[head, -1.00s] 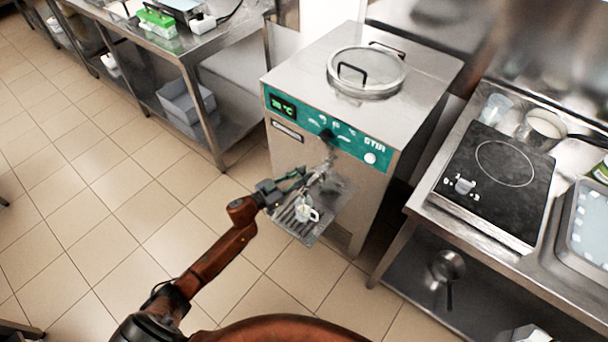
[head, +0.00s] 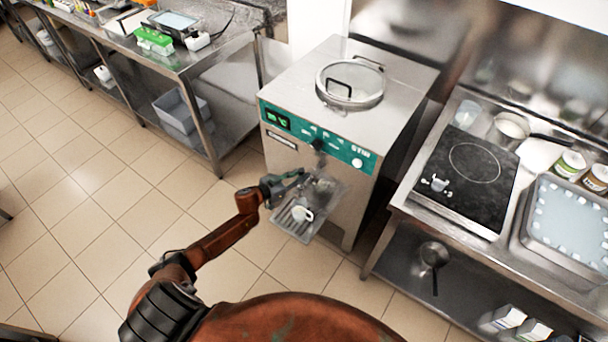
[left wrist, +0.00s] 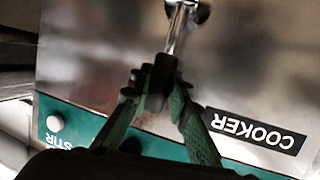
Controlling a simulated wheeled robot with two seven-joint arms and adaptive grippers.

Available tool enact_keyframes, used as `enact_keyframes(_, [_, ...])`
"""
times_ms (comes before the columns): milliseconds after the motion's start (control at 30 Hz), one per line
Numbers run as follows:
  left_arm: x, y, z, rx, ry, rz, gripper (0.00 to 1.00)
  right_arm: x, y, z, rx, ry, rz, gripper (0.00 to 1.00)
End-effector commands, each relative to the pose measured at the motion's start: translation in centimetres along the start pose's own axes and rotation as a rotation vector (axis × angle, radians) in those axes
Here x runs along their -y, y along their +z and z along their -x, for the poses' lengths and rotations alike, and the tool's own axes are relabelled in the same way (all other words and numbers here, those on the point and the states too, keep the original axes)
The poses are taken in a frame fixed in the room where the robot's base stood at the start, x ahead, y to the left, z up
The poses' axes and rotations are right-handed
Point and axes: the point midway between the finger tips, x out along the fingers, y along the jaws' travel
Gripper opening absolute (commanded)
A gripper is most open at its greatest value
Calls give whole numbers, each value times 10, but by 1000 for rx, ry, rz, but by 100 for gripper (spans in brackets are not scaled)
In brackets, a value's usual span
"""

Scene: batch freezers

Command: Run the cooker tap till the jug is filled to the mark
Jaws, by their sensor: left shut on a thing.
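The cooker (head: 290,155) is a steel cabinet with a teal panel, and its name label shows upside down in the left wrist view (left wrist: 256,130). The jug (head: 301,214), small and pale, stands on the drip tray (head: 290,231) at the cooker's front. Its mark and its level are too small to make out. My left gripper (head: 301,177) is beside the tap, above and behind the jug. In the left wrist view its green fingers (left wrist: 158,92) are shut around the black handle of the cooker tap (left wrist: 176,32). My right gripper is not in view.
A steel counter at the right holds a black hob (head: 468,175), a pan (head: 511,126) and a tray (head: 529,245). A steel bench (head: 184,62) with a green box (head: 153,40) stands at the back left. The tiled floor left of the cooker is clear.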

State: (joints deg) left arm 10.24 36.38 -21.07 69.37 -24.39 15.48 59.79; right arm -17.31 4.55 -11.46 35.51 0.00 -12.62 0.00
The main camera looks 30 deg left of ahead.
Motion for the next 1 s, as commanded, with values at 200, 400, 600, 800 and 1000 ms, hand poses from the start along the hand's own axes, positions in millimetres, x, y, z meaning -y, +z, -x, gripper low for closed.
enact_keyframes(200, [-1, -1, -1, -3, 2, 0, 19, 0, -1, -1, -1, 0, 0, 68])
enact_keyframes(400, [0, -1, -1, -2, 1, 0, 33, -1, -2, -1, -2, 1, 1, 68])
enact_keyframes(600, [-1, -1, -1, -1, 1, -1, 36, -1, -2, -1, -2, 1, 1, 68])
enact_keyframes(800, [0, 0, 4, -1, 0, -1, 36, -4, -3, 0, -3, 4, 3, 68])
enact_keyframes(1000, [0, 1, 36, 1, 0, -2, 36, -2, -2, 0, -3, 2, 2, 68])
